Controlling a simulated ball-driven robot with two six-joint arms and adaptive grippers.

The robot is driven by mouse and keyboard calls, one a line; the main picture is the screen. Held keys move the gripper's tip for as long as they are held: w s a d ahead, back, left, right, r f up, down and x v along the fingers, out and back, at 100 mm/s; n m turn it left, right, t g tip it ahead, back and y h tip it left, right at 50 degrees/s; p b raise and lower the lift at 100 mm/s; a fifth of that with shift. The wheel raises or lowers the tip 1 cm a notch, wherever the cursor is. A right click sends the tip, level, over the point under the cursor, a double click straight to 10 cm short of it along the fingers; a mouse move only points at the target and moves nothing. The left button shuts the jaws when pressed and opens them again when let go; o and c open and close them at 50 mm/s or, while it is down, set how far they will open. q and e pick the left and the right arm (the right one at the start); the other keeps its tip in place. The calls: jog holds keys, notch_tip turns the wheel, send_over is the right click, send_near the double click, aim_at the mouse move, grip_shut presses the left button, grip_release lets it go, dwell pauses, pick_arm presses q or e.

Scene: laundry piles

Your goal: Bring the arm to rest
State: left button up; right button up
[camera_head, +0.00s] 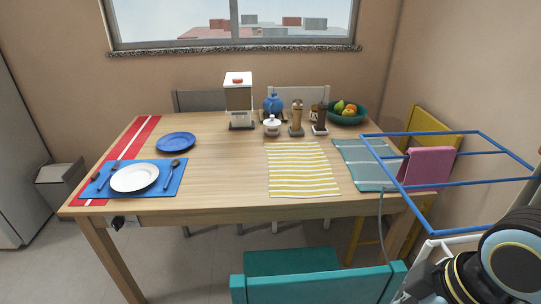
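Part of my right arm shows at the lower right corner, with dark rounded joints beside the drying rack. A dark piece at its left end may belong to my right gripper; its fingers cannot be made out. My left arm and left gripper are not in view. A pink cloth (428,167) hangs over the blue drying rack (487,183) at the right. A yellow-and-white striped cloth (302,170) lies flat on the wooden table (228,177). A green-grey cloth (364,166) lies flat at the table's right end.
A blue placemat (174,185) with a white plate (134,178) and a blue plate (176,142) are at the left. A dispenser (238,98), blue teapot (273,104) and fruit bowl (347,115) stand at the back. A teal chair (320,287) is in front; the table's centre-left is clear.

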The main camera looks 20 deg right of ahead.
notch_tip(320, 180, up, 6)
jog(key=s+d+f+m+t+h, duration=0.1)
jog(key=d+m+h, duration=0.1)
jog(key=m, duration=0.5)
notch_tip(320, 180, down, 36)
jog(key=s+d+f+g+b, duration=0.1)
jog(key=s+d+b, duration=0.2)
jog(key=b, duration=0.6)
jog(key=s+f+g+b, duration=0.1)
jog(key=s+f+b, duration=0.5)
jog(key=s+f, duration=1.1)
notch_tip(320, 180, down, 4)
jog(key=shift+s+d+r+g, duration=0.15)
jog(key=shift+s+d+g, duration=0.1)
jog(key=shift+d+g, duration=0.1)
jog(key=shift+b, duration=0.3)
